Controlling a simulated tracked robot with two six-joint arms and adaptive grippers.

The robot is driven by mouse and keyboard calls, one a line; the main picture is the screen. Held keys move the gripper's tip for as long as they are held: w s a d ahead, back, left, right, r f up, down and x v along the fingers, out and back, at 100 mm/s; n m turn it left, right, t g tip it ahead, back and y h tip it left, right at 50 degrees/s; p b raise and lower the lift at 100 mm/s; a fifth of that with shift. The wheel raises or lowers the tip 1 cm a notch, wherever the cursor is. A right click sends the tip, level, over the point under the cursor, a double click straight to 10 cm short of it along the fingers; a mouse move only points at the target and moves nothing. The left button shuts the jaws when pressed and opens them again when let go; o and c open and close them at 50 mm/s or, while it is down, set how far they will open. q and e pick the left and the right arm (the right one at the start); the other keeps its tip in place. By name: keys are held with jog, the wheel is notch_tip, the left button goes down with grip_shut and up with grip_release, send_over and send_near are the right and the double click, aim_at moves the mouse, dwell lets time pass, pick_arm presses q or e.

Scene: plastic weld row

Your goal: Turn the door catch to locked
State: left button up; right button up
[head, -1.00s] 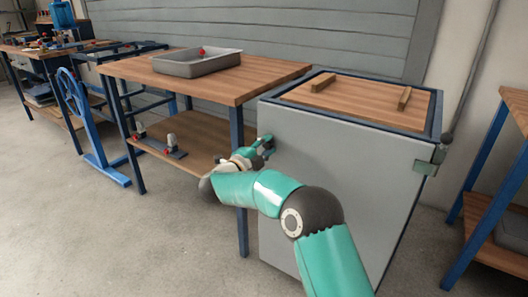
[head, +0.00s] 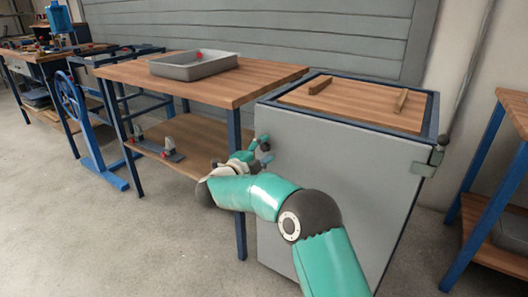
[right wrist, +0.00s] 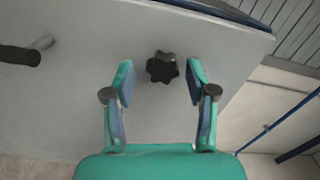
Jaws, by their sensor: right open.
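The door catch is a black star-shaped knob (right wrist: 162,67) on the grey door (right wrist: 85,85) in the right wrist view. My right gripper (right wrist: 160,80) is open, with one finger on each side of the knob in that view. A gap shows between each finger and the knob. In the head view my right gripper (head: 263,149) is at the upper left of the cabinet's grey door (head: 335,170), and I cannot make out the knob clearly there. My left gripper is not in view.
A dark bar handle (right wrist: 20,55) stands out from the door at the left of the wrist view. A wooden workbench (head: 225,83) with a grey tray (head: 195,68) stands left of the cabinet. Another bench (head: 515,120) stands at the right.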

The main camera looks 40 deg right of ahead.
jog(key=v, duration=1.1)
jog(key=shift+s+a, duration=0.15)
jog(key=shift+a, duration=0.05)
jog(key=shift+f, duration=0.1)
